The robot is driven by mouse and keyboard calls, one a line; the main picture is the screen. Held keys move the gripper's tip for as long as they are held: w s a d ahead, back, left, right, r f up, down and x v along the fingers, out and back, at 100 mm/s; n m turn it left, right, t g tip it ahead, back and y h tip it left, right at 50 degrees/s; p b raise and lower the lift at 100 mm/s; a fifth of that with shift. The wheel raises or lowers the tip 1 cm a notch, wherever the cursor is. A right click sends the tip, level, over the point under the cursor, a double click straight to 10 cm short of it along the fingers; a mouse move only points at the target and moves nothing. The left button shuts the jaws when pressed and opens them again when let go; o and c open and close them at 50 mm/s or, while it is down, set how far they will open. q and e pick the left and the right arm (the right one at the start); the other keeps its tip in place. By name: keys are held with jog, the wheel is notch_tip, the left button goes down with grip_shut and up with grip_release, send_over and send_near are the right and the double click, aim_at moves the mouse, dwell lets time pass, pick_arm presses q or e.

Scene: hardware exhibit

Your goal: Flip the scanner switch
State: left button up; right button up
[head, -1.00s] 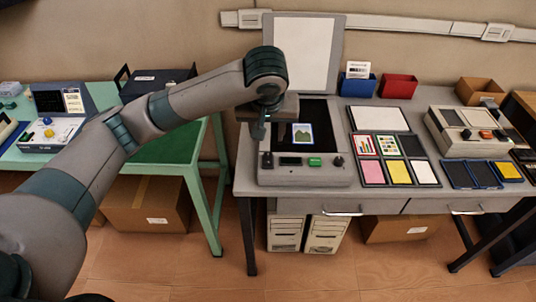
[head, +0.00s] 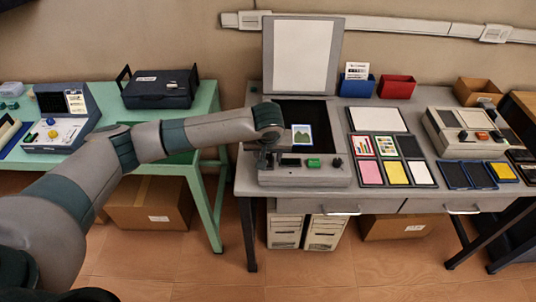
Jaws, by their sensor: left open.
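The scanner (head: 304,177) stands on the grey desk with its white-lined lid (head: 302,55) raised. A picture card (head: 302,135) lies on its dark glass. Its front panel has a small display (head: 290,162), a green button (head: 313,162) and a dark knob (head: 337,162) at the right. The switch at the panel's left end is hidden by my left gripper (head: 263,160). That gripper is open and points down at the front left corner of the scanner. I cannot tell whether it touches the switch. My right gripper is not in view.
A tray of coloured cards (head: 396,172) lies right of the scanner, with a blue bin (head: 356,86) and a red bin (head: 397,87) behind. Another device (head: 465,133) stands further right. A green table (head: 209,100) with a dark toolbox (head: 160,88) is at the left.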

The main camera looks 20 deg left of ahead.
pick_arm(q)
jog(key=shift+w+a+f, duration=0.1)
jog(key=shift+w+f, duration=0.1)
jog(key=shift+f, duration=0.25)
grip_shut()
jog(key=p, duration=0.1)
jog(key=g+p, duration=0.1)
jog(key=p, duration=0.1)
jog(key=shift+w+r, duration=0.2)
jog(key=shift+r, duration=0.15)
jog(key=shift+w+a+f+g+h+p, duration=0.1)
jog(key=shift+w+g+h+p, duration=0.25)
jog(key=shift+g+p, duration=0.55)
jog(key=shift+w+f+g+h+p, duration=0.1)
jog(key=shift+g+h+p, duration=0.2)
jog(key=shift+g, duration=0.4)
jog(key=shift+a, duration=0.1)
